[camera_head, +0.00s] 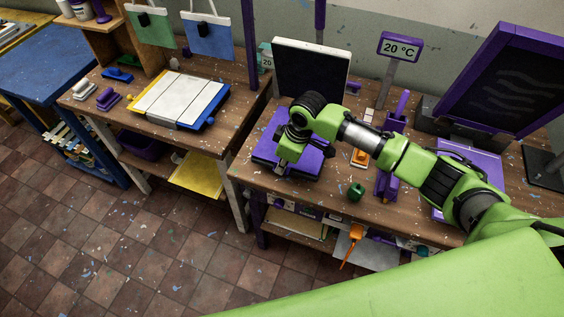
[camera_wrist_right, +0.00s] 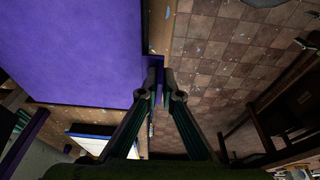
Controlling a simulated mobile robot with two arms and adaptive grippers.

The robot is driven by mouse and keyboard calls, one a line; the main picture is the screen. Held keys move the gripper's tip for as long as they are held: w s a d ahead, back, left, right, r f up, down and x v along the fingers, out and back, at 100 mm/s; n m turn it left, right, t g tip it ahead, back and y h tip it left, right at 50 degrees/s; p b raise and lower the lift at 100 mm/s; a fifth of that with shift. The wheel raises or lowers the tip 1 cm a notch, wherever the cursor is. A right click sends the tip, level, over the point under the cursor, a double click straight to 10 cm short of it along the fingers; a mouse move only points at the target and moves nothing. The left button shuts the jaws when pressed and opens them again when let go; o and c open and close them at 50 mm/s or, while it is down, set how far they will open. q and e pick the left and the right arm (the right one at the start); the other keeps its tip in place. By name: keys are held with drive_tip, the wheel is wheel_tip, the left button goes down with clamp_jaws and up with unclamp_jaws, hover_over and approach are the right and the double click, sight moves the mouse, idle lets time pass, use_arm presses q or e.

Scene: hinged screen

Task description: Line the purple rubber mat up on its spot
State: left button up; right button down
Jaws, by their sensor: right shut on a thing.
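The purple rubber mat (camera_head: 313,160) lies on the wooden bench in front of the dark hinged screen (camera_head: 312,70). A dark edge shows along its front. My right gripper (camera_head: 283,163) is over the mat's front part and hides some of it. In the right wrist view the purple mat (camera_wrist_right: 75,45) fills the upper left, and my right gripper (camera_wrist_right: 160,92) is shut on its purple edge. The spot for the mat cannot be made out. My left gripper is not in view.
A green object (camera_head: 356,191) and a purple stand (camera_head: 386,184) are right of the mat. Behind stands a 20 °C sign (camera_head: 400,46). Another purple sheet (camera_head: 482,165) lies farther right, partly behind my arm. A second bench with a white panel (camera_head: 178,98) is at left.

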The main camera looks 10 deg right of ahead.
idle(0.5)
drive_tip(key=shift+p, duration=0.4)
drive_tip(key=shift+p, duration=0.35)
drive_tip(key=shift+f, duration=0.4)
idle(0.5)
drive_tip(key=c, duration=2.2)
unclamp_jaws()
drive_tip(key=shift+c, duration=0.2)
